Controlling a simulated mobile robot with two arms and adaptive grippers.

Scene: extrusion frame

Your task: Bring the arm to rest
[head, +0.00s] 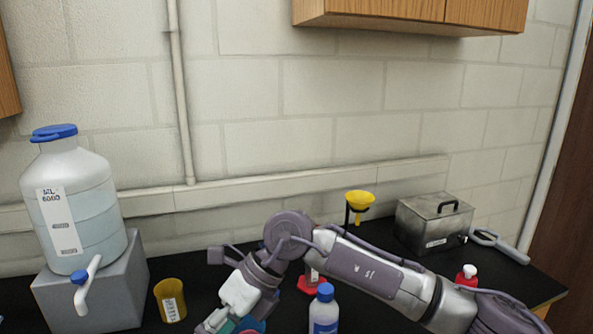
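My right arm (365,268) comes in from the right and reaches across the counter, bent at a joint near the middle. Its gripper (222,320) points down at the bottom edge, and its fingertips are cut off or hidden. Teal and blue shapes show beside the gripper, too little to identify. I cannot tell whether it is open or shut. My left gripper is not in view.
A large carboy (80,205) with a spigot stands on a grey block (118,290) at left. A yellow cup (170,299), blue-capped bottle (324,312), red-capped bottle (467,275), yellow funnel (359,199) and metal box (432,222) stand on the black counter (520,278). Cabinets (410,12) hang above.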

